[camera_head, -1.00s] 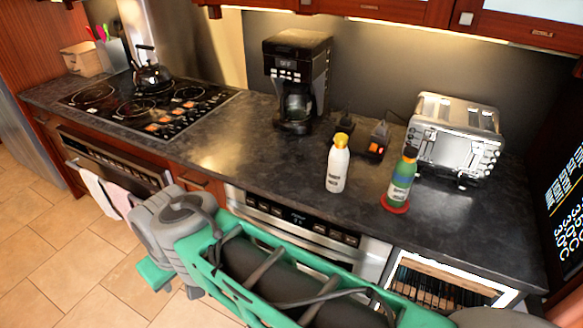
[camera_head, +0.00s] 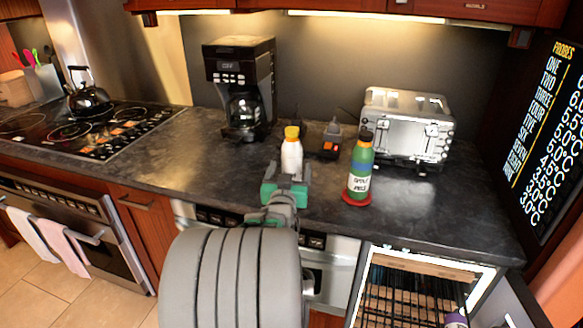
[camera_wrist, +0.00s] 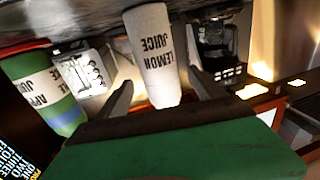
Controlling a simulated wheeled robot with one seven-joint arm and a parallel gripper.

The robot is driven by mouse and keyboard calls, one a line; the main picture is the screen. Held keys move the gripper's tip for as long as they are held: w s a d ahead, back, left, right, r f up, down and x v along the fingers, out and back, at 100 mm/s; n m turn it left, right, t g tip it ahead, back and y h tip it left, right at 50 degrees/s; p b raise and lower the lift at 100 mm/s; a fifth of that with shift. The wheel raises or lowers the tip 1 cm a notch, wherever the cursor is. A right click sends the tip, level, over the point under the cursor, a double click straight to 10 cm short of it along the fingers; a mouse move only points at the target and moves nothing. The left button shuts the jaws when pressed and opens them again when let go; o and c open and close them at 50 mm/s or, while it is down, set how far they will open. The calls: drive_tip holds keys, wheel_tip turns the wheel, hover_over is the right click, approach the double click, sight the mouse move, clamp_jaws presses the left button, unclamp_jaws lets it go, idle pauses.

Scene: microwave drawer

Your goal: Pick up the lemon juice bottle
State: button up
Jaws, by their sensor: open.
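The lemon juice bottle (camera_head: 291,158) is white with a yellow cap and stands upright on the dark counter. In the wrist view, the bottle (camera_wrist: 153,52) shows its "LEMON JUICE" label. My gripper (camera_head: 285,186) is at the counter's front side, just in front of the bottle, and hides its lower part in the head view. In the wrist view, my gripper (camera_wrist: 160,80) has its two fingers spread apart, one on each side of the bottle in the picture. I cannot tell how deep the bottle sits between them.
A green apple juice bottle (camera_head: 360,172) stands on a red disc (camera_head: 356,198) to the right. An open lit compartment (camera_head: 415,290) is below the counter at right.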

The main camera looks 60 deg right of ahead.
sight(291, 168)
drive_tip(key=x, duration=0.4)
drive_tip(key=shift+d+f+p, duration=0.2)
drive_tip(key=shift+f+p, duration=0.1)
drive_tip(key=shift+f, duration=0.05)
clamp_jaws()
idle(0.4)
drive_tip(key=shift+r, duration=0.15)
